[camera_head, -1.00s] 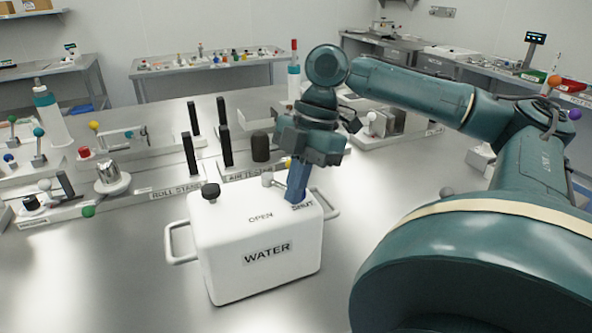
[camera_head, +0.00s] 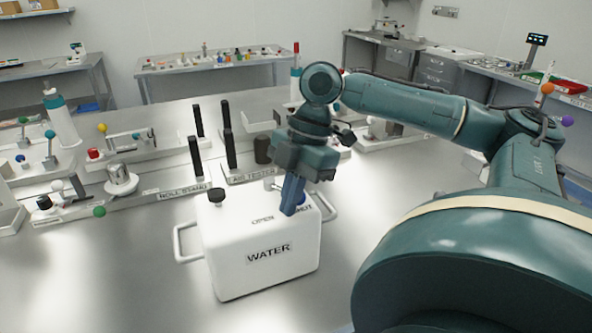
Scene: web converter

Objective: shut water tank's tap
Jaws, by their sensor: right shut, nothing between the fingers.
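The water tank (camera_head: 240,278) is a white box with WATER on its front and side handles. It stands on the steel table in the middle of the head view. Its top bears the words OPEN and SHUT, and SHUT is partly covered. A black knob (camera_head: 216,196) sits at the top's left. A small grey round part (camera_head: 269,183) shows just behind the fingers. The gripper hides much of the tap area, so I cannot tell the tap's position or any contact. My left gripper is out of view.
Black upright posts (camera_head: 230,150) and a labelled fixture rail (camera_head: 185,190) stand behind the tank. A metal cylinder (camera_head: 121,182) and coloured knobs are at the left. The table in front of and left of the tank is clear.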

